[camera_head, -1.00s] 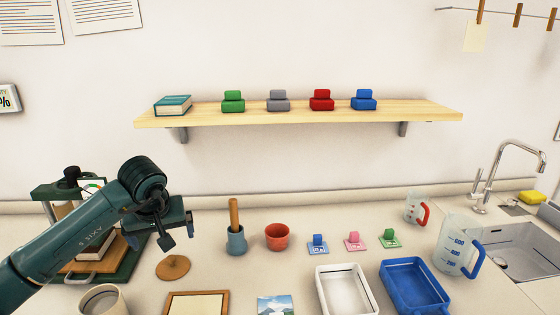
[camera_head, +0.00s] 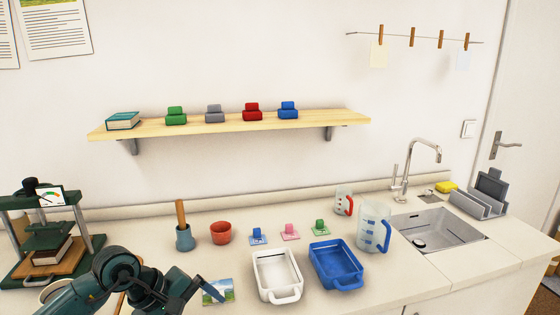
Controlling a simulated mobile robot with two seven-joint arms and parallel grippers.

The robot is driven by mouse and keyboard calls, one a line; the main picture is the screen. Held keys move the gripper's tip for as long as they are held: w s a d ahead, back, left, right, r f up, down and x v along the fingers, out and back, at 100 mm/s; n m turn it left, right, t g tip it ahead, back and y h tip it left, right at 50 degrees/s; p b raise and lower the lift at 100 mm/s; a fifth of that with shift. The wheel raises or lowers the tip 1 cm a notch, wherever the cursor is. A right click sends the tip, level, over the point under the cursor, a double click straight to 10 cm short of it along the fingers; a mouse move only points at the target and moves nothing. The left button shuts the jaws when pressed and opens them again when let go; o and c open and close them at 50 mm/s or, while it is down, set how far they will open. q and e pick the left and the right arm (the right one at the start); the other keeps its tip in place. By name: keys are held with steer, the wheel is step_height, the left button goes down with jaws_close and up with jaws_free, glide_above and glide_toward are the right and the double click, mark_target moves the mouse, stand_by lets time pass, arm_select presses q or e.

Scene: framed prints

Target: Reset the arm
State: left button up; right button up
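My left arm comes in at the bottom left, dark green, with its joints low over the front of the counter. My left gripper (camera_head: 205,292) points right, beside and partly over a small landscape picture (camera_head: 219,285). One thin finger shows clearly; the other is not distinct, so I cannot tell whether it is open or shut. I see nothing held in it. The arm hides most of a wooden frame and part of a pale round cup (camera_head: 58,289). My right gripper is not in view.
A press (camera_head: 50,240) stands at the left. A blue cup (camera_head: 184,242), red bowl (camera_head: 221,233), white tray (camera_head: 277,275) and blue tray (camera_head: 337,266) are on the counter. A measuring jug (camera_head: 373,228) stands near the sink (camera_head: 436,230). A shelf (camera_head: 232,124) hangs above.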

arm_select(q)
steer(key=s+d+r+n+t+h+p, duration=0.1)
steer(key=s+d+r+n+h, duration=0.25)
steer(key=d+n+h, duration=0.3)
steer(key=s+d+r+n+h, duration=0.2)
steer(key=s+d+n+h, duration=0.25)
steer(key=d+n, duration=0.2)
steer(key=a+f+n+t+y+p, duration=0.1)
steer(key=a+f+n+t+y, duration=0.2)
steer(key=n, duration=0.8)
steer(key=a+f+n+t+y, duration=0.1)
steer(key=a+n+t+y, duration=0.15)
steer(key=n+t, duration=0.6)
steer(key=a+f+n+t+y+p, duration=0.1)
steer(key=a+f+n+t+y, duration=0.15)
steer(key=n, duration=1.05)
steer(key=s+a+f+n+g+y, duration=0.2)
steer(key=s+f+n+g+y, duration=0.3)
steer(key=s+f+n, duration=0.6)
steer(key=f+n+g, duration=0.1)
steer(key=n+g, duration=0.1)
steer(key=n, duration=0.1)
steer(key=shift+a+f+n, duration=0.2)
steer(key=shift+a+n, duration=0.1)
steer(key=shift+n, duration=0.05)
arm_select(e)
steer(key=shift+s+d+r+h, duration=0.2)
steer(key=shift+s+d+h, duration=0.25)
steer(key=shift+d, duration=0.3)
